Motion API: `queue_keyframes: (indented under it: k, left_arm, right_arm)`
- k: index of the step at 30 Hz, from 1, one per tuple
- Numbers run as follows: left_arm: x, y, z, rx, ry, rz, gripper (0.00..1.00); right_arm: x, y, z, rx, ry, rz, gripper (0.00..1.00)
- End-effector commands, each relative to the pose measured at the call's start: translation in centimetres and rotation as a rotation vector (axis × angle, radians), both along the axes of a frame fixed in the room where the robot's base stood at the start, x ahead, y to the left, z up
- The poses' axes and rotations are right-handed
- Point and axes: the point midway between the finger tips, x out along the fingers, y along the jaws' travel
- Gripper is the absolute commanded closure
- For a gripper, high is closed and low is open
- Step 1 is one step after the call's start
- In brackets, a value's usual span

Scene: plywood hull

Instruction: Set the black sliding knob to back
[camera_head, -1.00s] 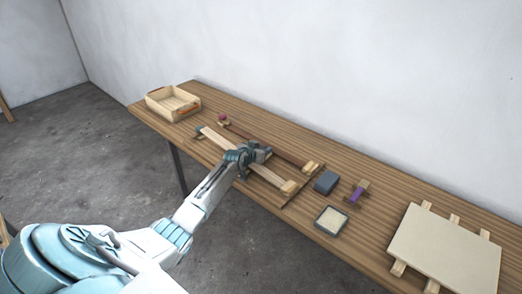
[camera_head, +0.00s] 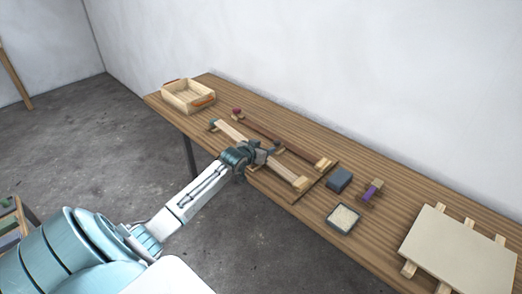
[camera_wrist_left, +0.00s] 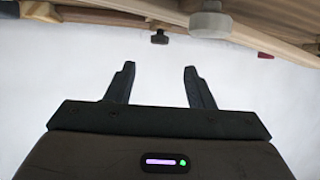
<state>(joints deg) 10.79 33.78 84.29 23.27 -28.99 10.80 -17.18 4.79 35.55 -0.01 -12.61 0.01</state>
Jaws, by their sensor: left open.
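My left gripper (camera_head: 266,155) is open and empty, low over the slider board (camera_head: 322,181), at the middle of its pale rail (camera_head: 230,130). In the left wrist view its two fingers (camera_wrist_left: 158,82) are spread apart. A black knob (camera_wrist_left: 159,38) shows there beyond the fingertips, roughly in line with the gap and not between the fingers. A larger grey knob (camera_wrist_left: 210,22) is nearer, to the right. In the head view a dark knob (camera_head: 277,144) shows just past the gripper; I cannot tell which knob it is. The gripper hides part of the pale rail.
A dark red rail (camera_head: 290,143) runs beside the pale one. A wooden tray (camera_head: 188,97) stands at the far left. A blue-grey block (camera_head: 339,180), a shallow box (camera_head: 343,218), a purple-banded piece (camera_head: 371,191) and a pale panel (camera_head: 455,255) lie to the right.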

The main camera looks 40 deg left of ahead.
Motion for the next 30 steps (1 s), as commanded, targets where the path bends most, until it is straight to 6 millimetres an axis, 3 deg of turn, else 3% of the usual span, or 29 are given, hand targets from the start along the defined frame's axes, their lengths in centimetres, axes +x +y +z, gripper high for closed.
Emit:
queue_keyframes:
  k: [6,25,28,30]
  left_arm:
    - [-1.4,-0.2,0.5,0.001,-0.001,-0.001,0.52]
    - [-1.6,-0.5,0.5,-0.001,0.004,-0.002,0.52]
    - [-2.7,-2.1,-0.7,0.001,0.038,-0.018,0.52]
    - [-4.4,-4.4,-2.4,0.007,0.091,-0.038,0.52]
  right_arm:
    - [0.0,0.4,-0.3,0.004,0.000,-0.002,0.64]
    - [-0.1,0.5,-0.3,0.005,0.001,-0.002,0.64]
    - [-0.1,0.3,-0.3,0.003,0.001,-0.001,0.64]
    - [-0.1,0.2,-0.3,0.002,0.001,-0.001,0.64]
